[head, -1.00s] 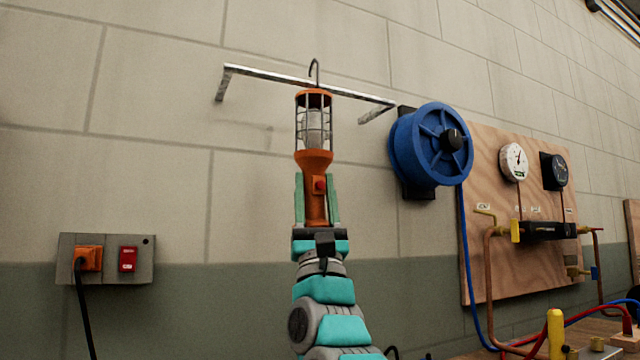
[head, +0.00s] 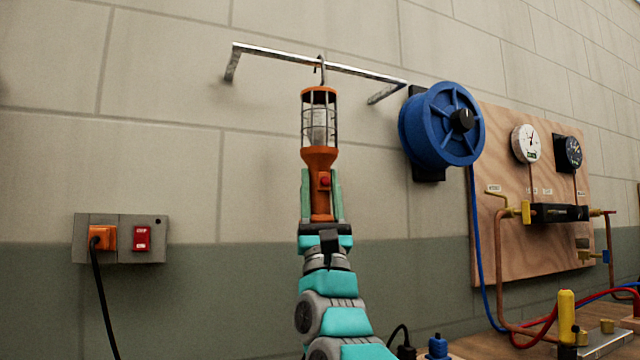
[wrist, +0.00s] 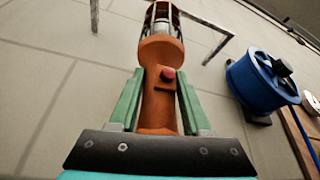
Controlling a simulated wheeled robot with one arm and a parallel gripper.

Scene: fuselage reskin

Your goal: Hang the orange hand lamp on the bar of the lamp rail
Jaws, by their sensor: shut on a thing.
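The orange hand lamp (head: 319,160) stands upright in my gripper (head: 321,195), cage and hook upward. My gripper is shut on its handle, with one green finger on each side; the wrist view shows the handle (wrist: 159,108) between the fingers (wrist: 158,95). The lamp's hook (head: 322,68) is at the height of the lamp rail's bar (head: 290,60) and overlaps it in the head view. I cannot tell whether the hook touches the bar or is only in front of it. In the wrist view the hook is out of frame.
A blue hose reel (head: 440,125) is on the wall just right of the rail. A plywood gauge board (head: 510,240) is further right. A wall socket plate (head: 120,252) with an orange plug is at the lower left.

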